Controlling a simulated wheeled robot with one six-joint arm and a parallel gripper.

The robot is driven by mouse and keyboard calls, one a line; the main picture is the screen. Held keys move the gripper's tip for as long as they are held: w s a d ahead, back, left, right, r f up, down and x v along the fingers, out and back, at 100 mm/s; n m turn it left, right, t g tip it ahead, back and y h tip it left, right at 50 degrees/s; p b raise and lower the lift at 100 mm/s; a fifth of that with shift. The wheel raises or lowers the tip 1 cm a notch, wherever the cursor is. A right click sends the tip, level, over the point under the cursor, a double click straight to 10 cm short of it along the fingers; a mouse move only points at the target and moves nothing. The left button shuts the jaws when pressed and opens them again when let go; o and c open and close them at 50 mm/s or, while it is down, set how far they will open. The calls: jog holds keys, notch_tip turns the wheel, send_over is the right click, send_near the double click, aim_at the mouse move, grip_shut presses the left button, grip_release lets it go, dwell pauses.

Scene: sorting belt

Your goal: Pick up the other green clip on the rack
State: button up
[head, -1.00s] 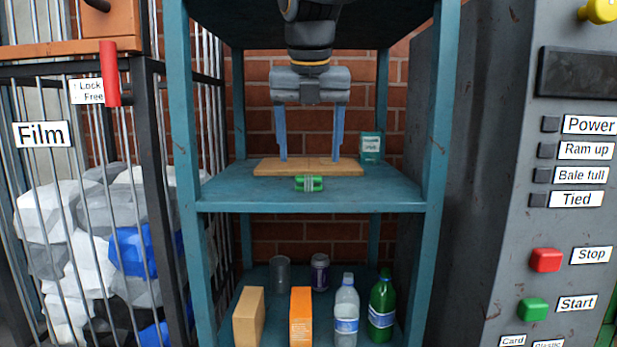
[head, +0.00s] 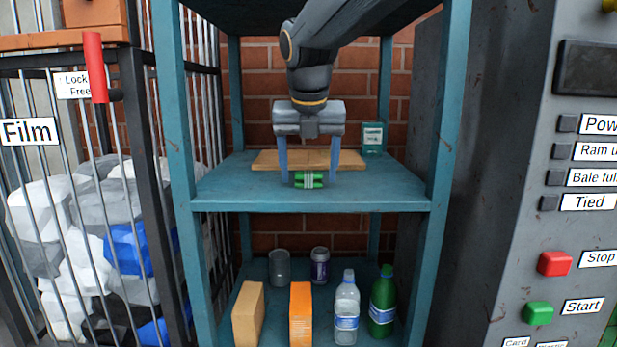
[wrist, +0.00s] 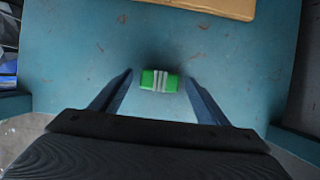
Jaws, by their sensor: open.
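The green clip (head: 309,180) lies on the upper shelf of the blue rack (head: 230,196), near its front edge, in front of a wooden board. It is green with a grey band around its middle. My gripper (head: 308,182) is open, pointing down, with one finger on each side of the clip and a gap on both sides. In the wrist view the clip (wrist: 160,81) lies between the fingertips (wrist: 159,80), slightly beyond or level with them. No second green clip shows.
The wooden board (head: 270,160) lies behind the clip, and a green box (head: 372,138) stands at the back right. Rack posts (head: 450,120) bound the shelf. Bottles, boxes and cans stand on the lower shelf. A barred cage (head: 140,120) is left, a control cabinet (head: 500,190) right.

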jog(key=c, duration=1.1)
jog(key=shift+r, duration=0.15)
jog(key=shift+r+b, duration=0.3)
jog(key=shift+r, duration=0.3)
notch_tip(320, 180, up, 2)
jog(key=shift+b, duration=0.35)
jog(key=s, duration=0.6)
jog(key=s+p, duration=0.1)
jog(key=s, duration=0.5)
jog(key=s+p, duration=0.1)
jog(key=s, duration=0.5)
jog(key=shift+a, duration=0.3)
